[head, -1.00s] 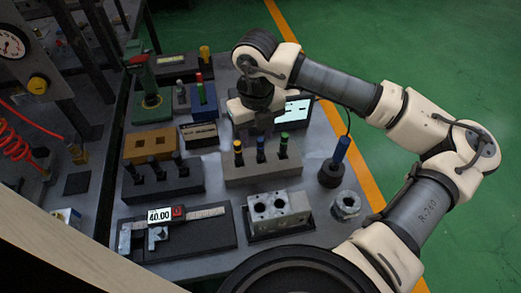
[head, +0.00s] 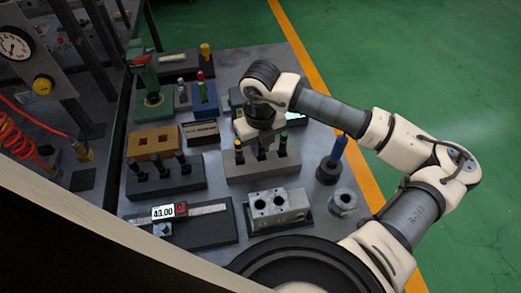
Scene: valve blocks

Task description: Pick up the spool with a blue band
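A grey rack (head: 262,170) stands mid-table with spools in a row. A spool with a yellow band (head: 239,153) is at its left and a spool with a green band (head: 283,145) at its right. The blue-banded spool, seen between them earlier, is now largely hidden by my gripper (head: 262,151). My gripper points down at the rack's middle position. Its fingers are too small and dark to tell whether they are open or touch the spool.
A blue-handled tool (head: 336,152) in a round dark base stands right of the rack. A metal block with bores (head: 279,207) and a metal ring (head: 343,202) are in front. A dark block with several black spools (head: 165,178) is left. A caliper (head: 190,222) lies front left.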

